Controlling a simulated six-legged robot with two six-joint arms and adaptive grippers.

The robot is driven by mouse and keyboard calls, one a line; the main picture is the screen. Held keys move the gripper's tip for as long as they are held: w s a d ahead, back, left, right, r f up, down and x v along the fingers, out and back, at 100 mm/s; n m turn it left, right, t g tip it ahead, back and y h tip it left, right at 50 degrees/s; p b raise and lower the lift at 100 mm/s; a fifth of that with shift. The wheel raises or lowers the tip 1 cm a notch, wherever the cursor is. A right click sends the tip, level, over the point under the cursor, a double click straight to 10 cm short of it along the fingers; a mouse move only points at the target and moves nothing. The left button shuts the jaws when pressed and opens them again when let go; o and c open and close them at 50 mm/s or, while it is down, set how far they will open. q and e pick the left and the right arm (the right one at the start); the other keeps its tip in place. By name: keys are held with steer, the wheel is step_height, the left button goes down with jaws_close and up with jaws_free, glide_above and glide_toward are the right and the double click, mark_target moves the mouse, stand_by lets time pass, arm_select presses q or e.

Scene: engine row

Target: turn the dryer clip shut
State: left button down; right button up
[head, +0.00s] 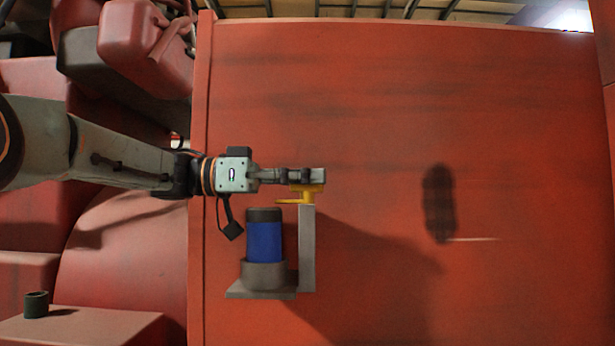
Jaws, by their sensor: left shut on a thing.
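The dryer clip (300,200) is a small yellow piece at the top of a grey upright post (307,250). A thin yellow arm of it points left, above the dark top of a blue cylinder, the dryer (265,240). The dryer stands upright in a grey cup on a bracket (262,292). My right gripper is not in view.
A large red panel (520,130) fills the middle and right, with a shadow on it. Red machinery (150,45) stands at the upper left. A small dark green cup (36,304) sits on a red block (90,328) at the lower left. The space right of the post is clear.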

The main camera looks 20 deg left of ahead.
arm_select(q)
steer(key=c, duration=1.5)
jaws_free()
steer(key=shift+o, duration=0.2)
steer(key=v, duration=1.2)
steer(key=shift+s+a, duration=0.1)
steer(key=shift+s, duration=0.05)
